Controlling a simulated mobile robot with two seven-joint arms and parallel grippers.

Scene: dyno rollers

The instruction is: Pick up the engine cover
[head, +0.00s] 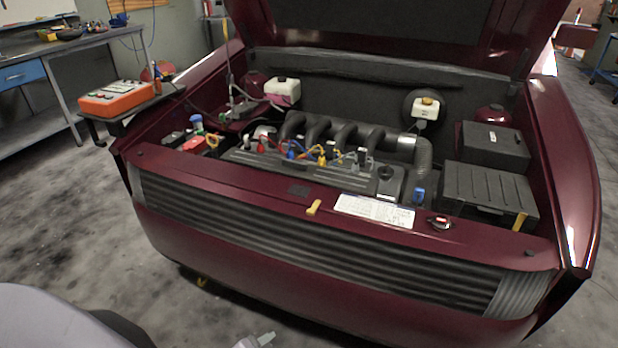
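The engine (335,135) sits in the open bay of a dark red car. A flat dark grey cover panel (290,172) lies along the front of the engine, with coloured leads and connectors above its back edge; I take it for the engine cover, but cannot be sure. A small light grey part (257,341) at the bottom edge looks like the tip of my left gripper. It is well below and in front of the car's grille, apart from the engine, and mostly cut off. My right gripper is not in view.
The raised hood (400,30) hangs over the bay. Black boxes (490,190) stand at the right of the bay. An orange device (116,98) rests on a small stand at the left. A workbench (60,60) is behind. The grille (320,245) faces me.

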